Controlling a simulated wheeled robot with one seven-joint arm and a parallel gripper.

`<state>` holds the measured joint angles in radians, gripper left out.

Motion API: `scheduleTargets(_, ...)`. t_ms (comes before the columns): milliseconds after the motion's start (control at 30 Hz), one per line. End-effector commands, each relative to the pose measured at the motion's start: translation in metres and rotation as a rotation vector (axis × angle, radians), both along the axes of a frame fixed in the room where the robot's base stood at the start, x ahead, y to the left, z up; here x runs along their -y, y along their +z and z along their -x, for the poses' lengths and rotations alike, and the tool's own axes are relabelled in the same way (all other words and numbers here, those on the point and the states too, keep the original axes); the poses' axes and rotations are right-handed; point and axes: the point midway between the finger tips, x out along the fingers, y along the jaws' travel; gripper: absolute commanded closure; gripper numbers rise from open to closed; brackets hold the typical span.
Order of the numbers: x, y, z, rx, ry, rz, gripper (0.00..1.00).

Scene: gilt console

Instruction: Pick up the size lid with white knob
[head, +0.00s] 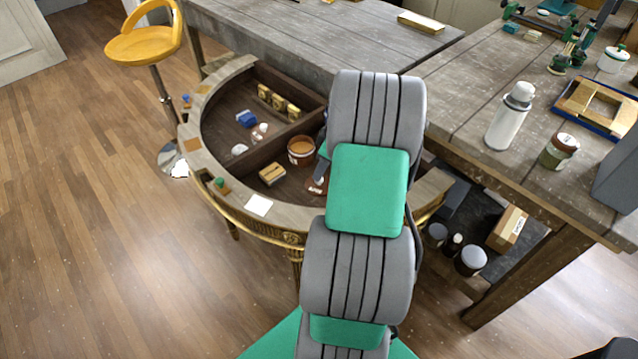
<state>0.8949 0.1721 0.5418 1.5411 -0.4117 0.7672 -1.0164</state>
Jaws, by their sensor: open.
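A small reddish-brown round lid (316,187) with a pale knob lies on the floor of the curved console, just left of my arm. My arm covers its right side. A brown tub (301,150) with an orange-brown top stands just behind it. My gripper (321,170) shows only as a grey sliver at the left edge of my arm, close to the lid in the picture. Its jaws are open; most of it is hidden behind the arm, and I cannot see anything between the fingers.
The console's curved rim (191,131) surrounds divided compartments. A tan block (271,174), a blue item (246,118) and gold blocks (279,103) lie inside. A white card (258,205) lies on the front rim. A grey workbench (460,90) with a white bottle (509,117) stands at right.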

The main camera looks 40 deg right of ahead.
Motion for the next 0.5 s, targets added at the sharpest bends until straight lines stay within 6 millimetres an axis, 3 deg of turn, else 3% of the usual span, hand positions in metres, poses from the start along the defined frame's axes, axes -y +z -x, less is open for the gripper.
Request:
scheduleTargets(300, -0.001, -0.048, -0.01, -0.002, -0.004, 0.0, 0.5)
scheduleTargets(500, -0.001, -0.052, -0.011, -0.001, -0.006, 0.002, 0.5)
